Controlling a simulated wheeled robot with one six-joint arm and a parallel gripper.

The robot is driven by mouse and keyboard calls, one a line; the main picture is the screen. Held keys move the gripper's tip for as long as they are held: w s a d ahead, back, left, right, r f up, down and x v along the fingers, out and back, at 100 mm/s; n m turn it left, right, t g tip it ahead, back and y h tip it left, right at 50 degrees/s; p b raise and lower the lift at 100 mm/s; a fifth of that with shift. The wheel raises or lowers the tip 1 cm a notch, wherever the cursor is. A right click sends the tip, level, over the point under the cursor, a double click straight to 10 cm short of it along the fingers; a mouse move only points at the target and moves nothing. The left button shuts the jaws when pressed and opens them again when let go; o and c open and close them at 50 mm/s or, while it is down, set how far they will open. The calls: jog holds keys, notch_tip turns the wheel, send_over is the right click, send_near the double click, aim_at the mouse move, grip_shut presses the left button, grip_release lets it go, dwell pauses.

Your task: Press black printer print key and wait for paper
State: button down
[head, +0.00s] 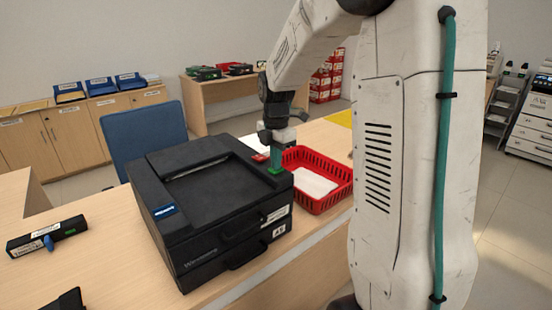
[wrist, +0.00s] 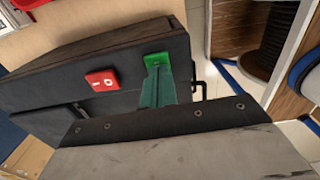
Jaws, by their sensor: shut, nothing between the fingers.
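The black printer (head: 210,200) stands on the wooden counter. Its green key (head: 275,171) is at the right rear corner of the top, and it also shows in the wrist view (wrist: 157,59). My gripper (head: 277,163) is shut and empty, pointing down at the green key. In the wrist view the green fingertips (wrist: 155,75) reach the key and overlap its lower part; whether they press it in I cannot tell. A red rocker switch (wrist: 102,79) sits on the printer left of the key. I see no printed paper on the printer's top.
A red basket (head: 325,190) with white paper inside stands right of the printer. A black device with a label (head: 48,237) lies on the counter at left. A blue chair (head: 142,137) is behind the printer. The counter's front left is mostly clear.

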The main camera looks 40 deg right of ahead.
jog(key=shift+s+a+f, duration=0.1)
jog(key=shift+s+f, duration=0.1)
jog(key=shift+f, duration=0.85)
jog(key=shift+w+r, duration=0.15)
jog(key=shift+r, duration=0.35)
notch_tip(320, 180, up, 14)
jog(key=shift+w, duration=0.1)
